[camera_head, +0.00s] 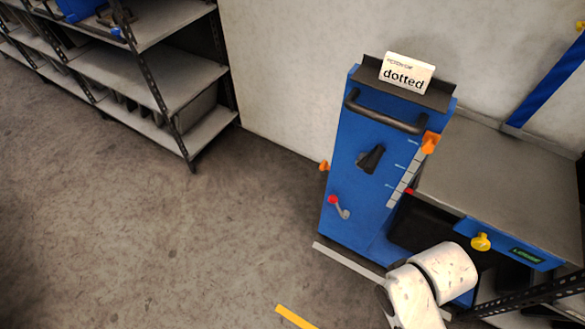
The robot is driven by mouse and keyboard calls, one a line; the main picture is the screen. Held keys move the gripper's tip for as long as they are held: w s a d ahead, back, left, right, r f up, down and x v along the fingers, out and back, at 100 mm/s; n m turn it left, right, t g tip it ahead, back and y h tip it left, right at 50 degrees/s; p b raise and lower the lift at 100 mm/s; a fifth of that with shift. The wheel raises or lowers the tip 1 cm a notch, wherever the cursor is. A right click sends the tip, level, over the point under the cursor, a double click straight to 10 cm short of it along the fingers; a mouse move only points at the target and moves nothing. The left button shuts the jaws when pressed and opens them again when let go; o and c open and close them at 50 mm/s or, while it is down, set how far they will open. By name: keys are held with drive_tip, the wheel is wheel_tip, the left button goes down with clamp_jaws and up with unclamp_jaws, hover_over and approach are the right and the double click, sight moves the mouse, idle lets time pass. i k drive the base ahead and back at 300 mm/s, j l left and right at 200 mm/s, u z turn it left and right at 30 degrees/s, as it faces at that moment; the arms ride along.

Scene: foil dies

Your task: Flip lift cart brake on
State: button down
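The lift cart (350,200) is a blue upright column against the pale wall, with a dark handle bar across its upper front. A black rotary knob or lever (371,158) is at mid-height. A small grey lever with a red ball end (340,208) is low on the front; the ball is at its upper left end. I cannot tell which control is the brake or how it is set. White links of my arm show at the lower right, in front of the cart's base. My gripper is out of view.
A card reading "dotted" (406,72) sits on the cart's top. A grey-topped blue bench (505,185) with a yellow knob (481,242) stands right of it. A metal shelf rack (150,75) is at the upper left. The floor (170,240) left of the cart is clear.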

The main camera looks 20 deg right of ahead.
sight(338, 207)
drive_tip(key=i+j+z, duration=0.15)
drive_tip(key=i+j, duration=1.15)
drive_tip(key=j, duration=0.1)
